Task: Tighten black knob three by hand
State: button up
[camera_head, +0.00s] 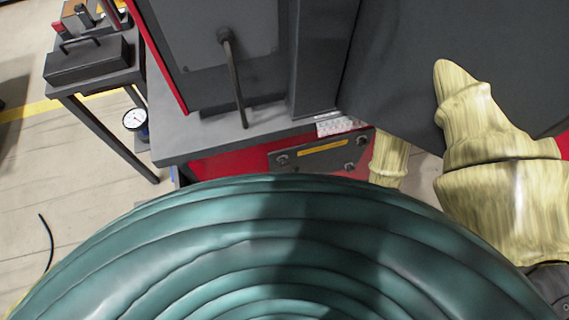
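I cannot pick out black knob three with certainty. A dark plate (320,155) with a yellow label is fixed to the red front of the machine. It carries a few small round fittings, too small to tell whether they are knobs or bolts. A dark lever or rod (236,85) with a rounded upper end stands against the machine's grey panel. Yellow, wood-patterned links of my arm (510,200) reach in from the right edge. My gripper is not in view.
The machine's grey ledge (215,140) juts out below its dark housing (440,60). A small dark table (100,85) with a black handled box (88,58) stands at the left. A round dial gauge (135,119) is beside it. Pale floor (50,160) at the left is mostly clear.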

aim_at(283, 162)
jog(key=z, duration=0.2)
jog(key=k, duration=1.2)
jog(key=u, duration=0.1)
